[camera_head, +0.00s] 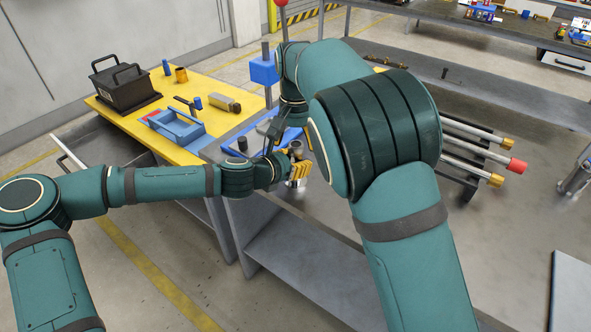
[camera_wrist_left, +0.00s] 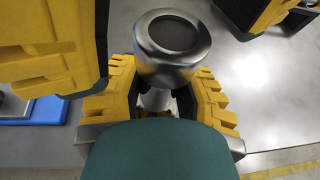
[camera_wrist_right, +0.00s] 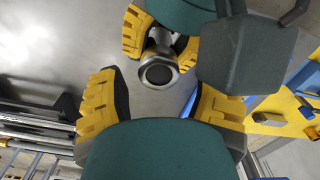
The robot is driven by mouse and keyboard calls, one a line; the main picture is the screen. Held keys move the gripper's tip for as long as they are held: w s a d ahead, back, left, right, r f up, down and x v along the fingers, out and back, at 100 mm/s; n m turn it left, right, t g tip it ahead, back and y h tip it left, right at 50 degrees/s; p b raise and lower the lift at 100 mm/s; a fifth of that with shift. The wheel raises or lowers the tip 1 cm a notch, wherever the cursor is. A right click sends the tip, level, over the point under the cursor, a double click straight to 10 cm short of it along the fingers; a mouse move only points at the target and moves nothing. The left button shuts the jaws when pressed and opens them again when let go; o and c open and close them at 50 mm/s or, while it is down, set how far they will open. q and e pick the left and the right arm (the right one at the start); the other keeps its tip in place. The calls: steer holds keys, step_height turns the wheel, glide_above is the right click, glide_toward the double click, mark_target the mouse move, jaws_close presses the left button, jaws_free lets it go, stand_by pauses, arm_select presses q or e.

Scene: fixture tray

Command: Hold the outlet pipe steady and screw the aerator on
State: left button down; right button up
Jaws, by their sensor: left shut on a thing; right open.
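The outlet pipe (camera_wrist_left: 155,99) is a narrow silver tube, standing between the yellow fingers of my left gripper (camera_wrist_left: 160,84), which is shut on it. A wider silver cap with a dark round face, which looks like the aerator (camera_wrist_left: 172,48), sits at the pipe's end; the thread is hidden. The cap also shows in the right wrist view (camera_wrist_right: 158,72), facing that camera. My right gripper (camera_wrist_right: 158,88) is open, its yellow fingers spread on either side of the cap without visible contact. In the head view my left gripper (camera_head: 298,172) shows, while my right arm covers much of the right gripper.
A yellow-topped table (camera_head: 222,119) at left carries a black box (camera_head: 124,85), a blue tray (camera_head: 177,126) and small parts. A rack of metal rods with brass and red ends (camera_head: 516,165) lies right of my right arm.

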steer(key=shift+f, duration=0.95)
jaws_close()
steer(key=m, duration=0.4)
steer(key=shift+m, duration=0.4)
steer(key=shift+c, duration=0.2)
jaws_free()
